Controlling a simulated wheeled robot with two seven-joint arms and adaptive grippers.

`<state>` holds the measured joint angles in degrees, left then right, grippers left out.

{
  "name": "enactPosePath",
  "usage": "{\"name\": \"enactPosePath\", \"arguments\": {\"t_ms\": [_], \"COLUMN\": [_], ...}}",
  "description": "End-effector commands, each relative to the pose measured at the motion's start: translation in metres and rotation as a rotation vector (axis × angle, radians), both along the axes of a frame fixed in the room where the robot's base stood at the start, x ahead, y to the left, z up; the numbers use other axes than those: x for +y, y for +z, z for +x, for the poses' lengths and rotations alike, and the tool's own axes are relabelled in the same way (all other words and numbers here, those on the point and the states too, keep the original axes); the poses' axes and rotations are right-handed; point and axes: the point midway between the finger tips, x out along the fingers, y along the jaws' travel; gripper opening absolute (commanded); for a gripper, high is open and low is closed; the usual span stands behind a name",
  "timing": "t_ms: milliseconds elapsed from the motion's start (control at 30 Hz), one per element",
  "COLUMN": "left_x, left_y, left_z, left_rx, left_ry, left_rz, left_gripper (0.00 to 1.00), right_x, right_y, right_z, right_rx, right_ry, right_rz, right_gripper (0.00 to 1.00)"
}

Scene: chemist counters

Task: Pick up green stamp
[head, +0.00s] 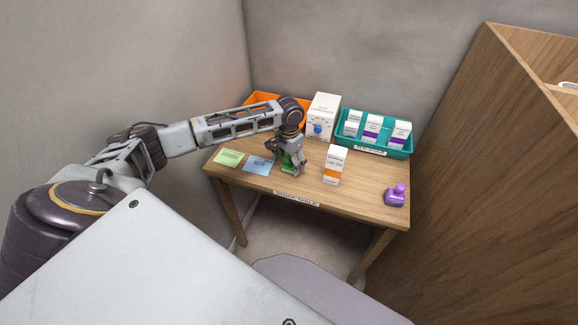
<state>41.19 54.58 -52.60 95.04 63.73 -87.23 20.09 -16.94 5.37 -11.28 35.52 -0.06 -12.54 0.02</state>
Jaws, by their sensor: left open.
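The green stamp (288,161) stands on the wooden table, left of the middle. My left gripper (287,165) is open and comes down over the stamp, with its fingers around or just beside it. The gripper hides much of the stamp, and I cannot tell whether the fingers touch it. My right gripper is not in view.
On the table (364,200) are a green card (229,158), a blue card (257,164), an orange-white box (333,165) and a purple stamp (396,195). A wooden partition (490,170) rises right.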

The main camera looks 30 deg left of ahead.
Motion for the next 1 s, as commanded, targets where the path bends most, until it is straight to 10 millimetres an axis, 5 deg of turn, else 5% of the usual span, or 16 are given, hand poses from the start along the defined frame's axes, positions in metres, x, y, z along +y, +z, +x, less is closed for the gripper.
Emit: {"name": "enactPosePath", "arguments": {"t_ms": [200,700,1000], "left_x": [0.0,0.0,0.0], "left_y": [-0.017,-0.019,-0.019], "left_z": [0.0,0.0,0.0], "left_rx": [0.0,0.0,0.0], "left_ry": [-0.001,-0.001,-0.001], "left_rz": [0.001,0.001,0.001], "left_gripper": [0.79,0.79,0.41], "right_x": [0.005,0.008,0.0], "right_y": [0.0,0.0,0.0], "right_z": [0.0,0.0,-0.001], "right_rx": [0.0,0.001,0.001], "right_ry": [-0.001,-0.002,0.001], "right_rz": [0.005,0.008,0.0], "right_gripper": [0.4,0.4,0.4]}}
